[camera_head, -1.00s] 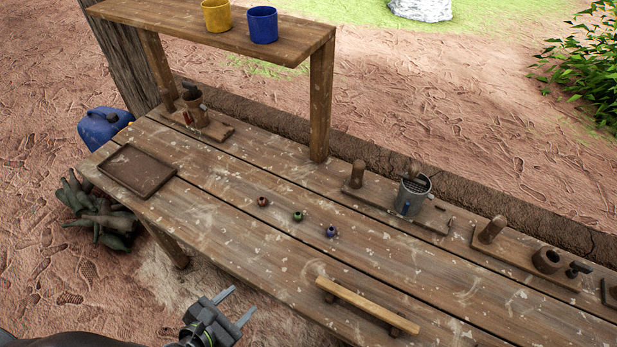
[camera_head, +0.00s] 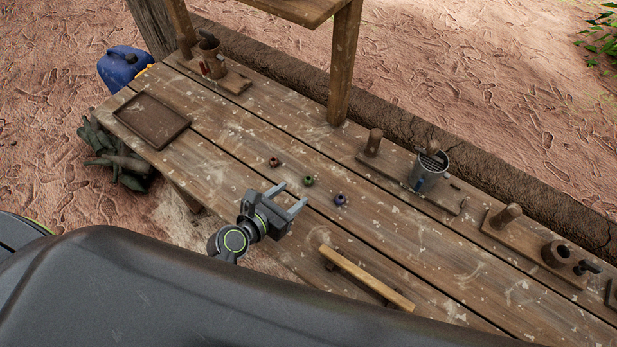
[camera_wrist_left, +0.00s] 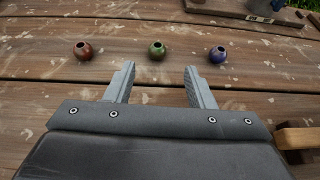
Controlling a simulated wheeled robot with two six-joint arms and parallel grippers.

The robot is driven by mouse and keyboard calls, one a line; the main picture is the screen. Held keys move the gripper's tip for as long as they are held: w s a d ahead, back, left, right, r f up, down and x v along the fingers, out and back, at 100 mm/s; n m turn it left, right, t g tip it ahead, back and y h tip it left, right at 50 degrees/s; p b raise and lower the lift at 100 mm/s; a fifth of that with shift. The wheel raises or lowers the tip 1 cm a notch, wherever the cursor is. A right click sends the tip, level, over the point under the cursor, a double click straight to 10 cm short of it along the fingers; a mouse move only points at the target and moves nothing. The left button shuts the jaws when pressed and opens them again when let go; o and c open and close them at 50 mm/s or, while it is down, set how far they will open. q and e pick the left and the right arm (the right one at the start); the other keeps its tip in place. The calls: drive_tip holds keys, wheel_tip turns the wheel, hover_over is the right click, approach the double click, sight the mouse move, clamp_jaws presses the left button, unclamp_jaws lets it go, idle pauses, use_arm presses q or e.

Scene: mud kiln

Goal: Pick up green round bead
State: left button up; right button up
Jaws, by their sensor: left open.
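The green round bead (camera_head: 308,181) sits on the wooden table between a brown-red bead (camera_head: 274,162) and a blue bead (camera_head: 340,200). In the left wrist view the green bead (camera_wrist_left: 157,49) lies ahead of the fingertips, roughly centred between them, with its dark hole facing up. The red bead (camera_wrist_left: 83,50) is left of it and the blue bead (camera_wrist_left: 217,54) right of it. My left gripper (camera_head: 291,199) is open and empty over the table's near edge, short of the beads. My right gripper is not in view.
A wooden bar on supports (camera_head: 366,278) stands right of the gripper. A shallow brown tray (camera_head: 152,119) is at the table's left end. A metal mug (camera_head: 428,170) stands on a wooden rack at the back. The table around the beads is clear.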

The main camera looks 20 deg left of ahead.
sight(305, 183)
use_arm(q)
drive_tip(key=shift+a+x, duration=0.2)
drive_tip(key=shift+x, duration=2.8)
drive_tip(key=shift+f, duration=0.1)
drive_tip(key=c, duration=1)
